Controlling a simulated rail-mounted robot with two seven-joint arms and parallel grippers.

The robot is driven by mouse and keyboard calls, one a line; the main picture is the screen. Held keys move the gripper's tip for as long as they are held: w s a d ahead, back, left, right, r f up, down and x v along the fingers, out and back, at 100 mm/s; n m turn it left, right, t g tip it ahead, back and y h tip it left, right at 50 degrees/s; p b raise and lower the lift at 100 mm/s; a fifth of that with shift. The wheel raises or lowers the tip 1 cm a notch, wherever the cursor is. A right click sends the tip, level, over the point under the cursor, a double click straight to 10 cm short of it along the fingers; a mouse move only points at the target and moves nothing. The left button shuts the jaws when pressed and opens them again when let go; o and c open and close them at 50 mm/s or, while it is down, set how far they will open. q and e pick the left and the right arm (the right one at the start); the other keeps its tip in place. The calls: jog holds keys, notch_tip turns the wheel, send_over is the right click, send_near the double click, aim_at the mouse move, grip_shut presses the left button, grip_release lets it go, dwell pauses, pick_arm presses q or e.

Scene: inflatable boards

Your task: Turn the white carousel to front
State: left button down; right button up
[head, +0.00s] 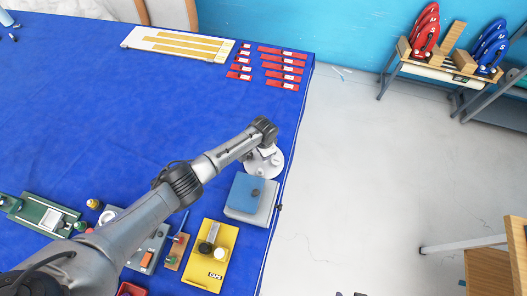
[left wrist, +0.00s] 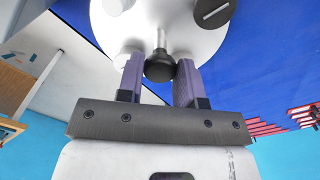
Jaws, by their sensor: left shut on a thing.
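The white carousel (head: 273,168) is a round disc near the right edge of the blue table, partly hidden by my left arm in the head view. In the left wrist view the carousel (left wrist: 188,25) fills the top, with small round pieces on its face and a black knob (left wrist: 159,68) on a metal stem at its rim. My left gripper (left wrist: 160,66) has its two purple fingers on either side of the knob, shut on it. In the head view the fingers are hidden behind the wrist. My right gripper is in neither view.
A blue-topped box (head: 250,195) stands close in front of the carousel. A yellow board (head: 210,265) and other small fixtures lie along the near side. Red strips (head: 282,68) and a white panel (head: 175,45) lie at the back. The table's middle is clear.

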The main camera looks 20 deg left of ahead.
pick_arm(q)
jog(key=c, duration=0.8)
grip_release()
jog(key=shift+r, duration=0.2)
jog(key=shift+r, duration=6.8)
